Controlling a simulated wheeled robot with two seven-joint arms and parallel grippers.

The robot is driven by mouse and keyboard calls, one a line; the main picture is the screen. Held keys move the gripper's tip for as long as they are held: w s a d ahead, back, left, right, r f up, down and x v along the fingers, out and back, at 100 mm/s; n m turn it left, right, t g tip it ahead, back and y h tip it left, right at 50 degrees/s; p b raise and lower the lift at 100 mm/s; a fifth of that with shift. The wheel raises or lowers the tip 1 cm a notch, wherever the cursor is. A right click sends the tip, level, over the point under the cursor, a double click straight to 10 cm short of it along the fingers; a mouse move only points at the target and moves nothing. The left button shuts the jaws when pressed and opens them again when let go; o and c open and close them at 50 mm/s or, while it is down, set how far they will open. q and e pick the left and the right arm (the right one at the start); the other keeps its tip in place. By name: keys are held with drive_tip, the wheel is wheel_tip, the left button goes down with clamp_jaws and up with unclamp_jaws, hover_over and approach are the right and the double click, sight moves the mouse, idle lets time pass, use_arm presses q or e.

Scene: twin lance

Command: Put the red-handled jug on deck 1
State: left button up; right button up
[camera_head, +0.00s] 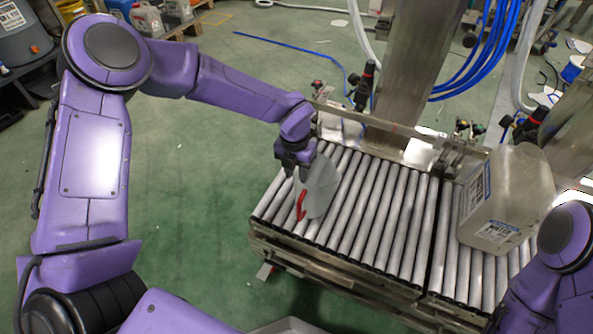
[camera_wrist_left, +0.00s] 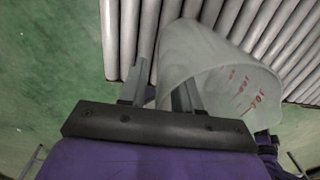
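The jug (camera_head: 321,186) is pale and translucent with a red handle (camera_head: 301,206). It is at the left end of the left roller section (camera_head: 362,215) and seems to rest on the rollers. My left gripper (camera_head: 294,174) is right at the jug's upper left side. In the left wrist view the jug (camera_wrist_left: 222,60) shows red markings. The left gripper's fingers (camera_wrist_left: 158,80) are apart; one overlaps the jug and the other is outside its edge. Contact with the jug is unclear. My right gripper is out of view. No deck number is readable.
A large translucent container (camera_head: 508,200) with labels stands on the right roller section (camera_head: 478,278). A metal rail with valves (camera_head: 440,150) and a thick post (camera_head: 415,60) stand behind the rollers. Blue hoses (camera_head: 490,45) hang at upper right. The middle rollers are clear.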

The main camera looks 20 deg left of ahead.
use_arm(q)
drive_tip(key=shift+r, duration=0.1)
wheel_tip(320, 180, up, 12)
drive_tip(key=p, duration=0.3)
drive_tip(key=shift+a, duration=0.25)
